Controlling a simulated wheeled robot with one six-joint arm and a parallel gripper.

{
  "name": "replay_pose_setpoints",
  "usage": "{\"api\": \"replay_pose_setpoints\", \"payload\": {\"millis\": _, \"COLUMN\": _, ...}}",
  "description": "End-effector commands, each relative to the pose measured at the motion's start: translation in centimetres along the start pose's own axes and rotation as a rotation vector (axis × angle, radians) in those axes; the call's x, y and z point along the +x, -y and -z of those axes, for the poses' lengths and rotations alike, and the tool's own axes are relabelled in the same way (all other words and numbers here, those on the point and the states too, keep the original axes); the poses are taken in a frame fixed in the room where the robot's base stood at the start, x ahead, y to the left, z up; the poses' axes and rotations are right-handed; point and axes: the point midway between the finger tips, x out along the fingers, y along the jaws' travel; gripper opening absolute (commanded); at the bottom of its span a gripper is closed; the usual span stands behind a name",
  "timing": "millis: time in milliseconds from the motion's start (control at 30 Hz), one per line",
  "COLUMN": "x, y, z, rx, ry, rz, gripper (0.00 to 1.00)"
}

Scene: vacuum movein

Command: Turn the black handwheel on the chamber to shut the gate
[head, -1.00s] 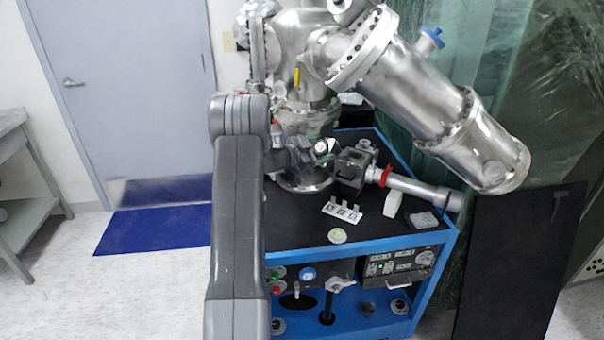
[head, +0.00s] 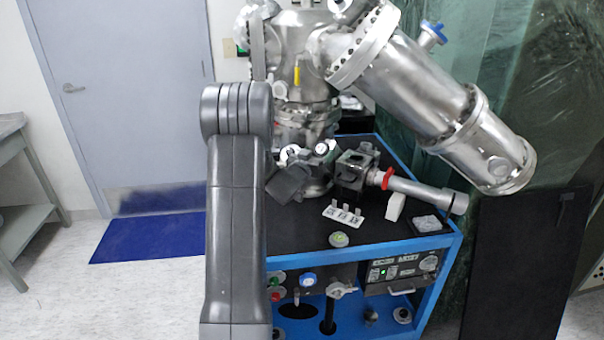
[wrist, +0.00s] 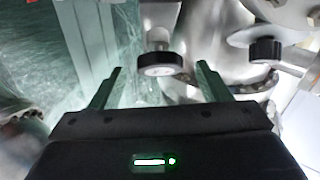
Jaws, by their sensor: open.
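The steel chamber (head: 300,45) stands at the back of the cart in the head view. In the wrist view a round black handwheel (wrist: 160,70) with a pale face sits on a metal stem, in line with the gap between my fingertips. My gripper (wrist: 159,68) is open, one finger to each side of the wheel in the picture. I cannot tell whether the wheel is inside the jaws or beyond them. A second black knob (wrist: 265,51) is to the right. In the head view my forearm and wrist partly hide the chamber's lower left, and the fingers are not clear.
The black-topped blue cart (head: 300,240) carries a grey tube with a red ring (head: 386,179), a small white block (head: 395,207) and a labelled strip (head: 342,214). A large steel cylinder (head: 430,95) slants over its right side. Floor at left is clear around a blue mat (head: 150,236).

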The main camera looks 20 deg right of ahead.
Motion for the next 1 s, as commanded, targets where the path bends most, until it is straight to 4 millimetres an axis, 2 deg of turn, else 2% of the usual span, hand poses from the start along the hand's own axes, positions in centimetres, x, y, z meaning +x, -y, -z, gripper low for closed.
{"api": "replay_pose_setpoints", "payload": {"millis": 33, "x": -1.1, "y": 0.1, "z": -0.1, "rx": 0.0, "ry": 0.0, "rz": 0.002, "gripper": 0.7}}
{"api": "replay_pose_setpoints", "payload": {"millis": 300, "x": -6.4, "y": 0.1, "z": -0.1, "rx": 0.001, "ry": 0.0, "rz": 0.0, "gripper": 0.7}}
{"api": "replay_pose_setpoints", "payload": {"millis": 500, "x": -9.1, "y": 0.1, "z": -0.1, "rx": 0.003, "ry": 0.0, "rz": -0.001, "gripper": 0.7}}
{"api": "replay_pose_setpoints", "payload": {"millis": 700, "x": -10.2, "y": 0.1, "z": 0.0, "rx": 0.002, "ry": -0.001, "rz": -0.002, "gripper": 0.7}}
{"api": "replay_pose_setpoints", "payload": {"millis": 1000, "x": -10.2, "y": 0.0, "z": 0.0, "rx": 0.002, "ry": -0.001, "rz": -0.003, "gripper": 0.7}}
